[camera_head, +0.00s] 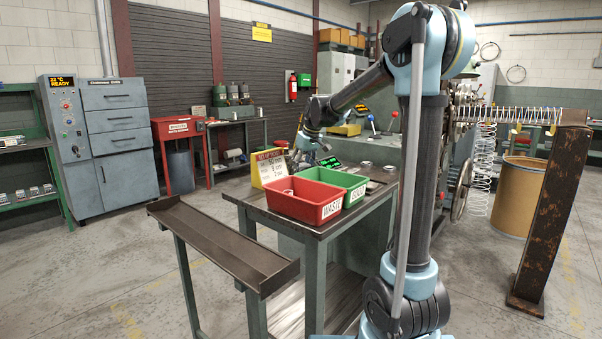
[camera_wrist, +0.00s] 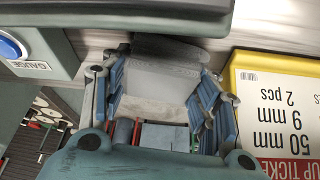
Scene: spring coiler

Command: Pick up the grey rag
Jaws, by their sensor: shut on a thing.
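In the wrist view, my gripper (camera_wrist: 160,85) has its two blue-padded fingers on either side of a pale grey, soft-looking piece, which I take to be the grey rag (camera_wrist: 160,82). A darker grey part (camera_wrist: 168,48) shows at its far edge. The fingers are shut on it. The rag cannot be made out clearly there.
The red WASTE bin (camera_head: 303,203) and green GOOD bin (camera_head: 345,182) stand on the bench in front of my gripper. The ticket's yellow edge (camera_wrist: 232,88) is close beside the right finger in the wrist view. A box labelled GAUGE (camera_wrist: 32,65) is at left.

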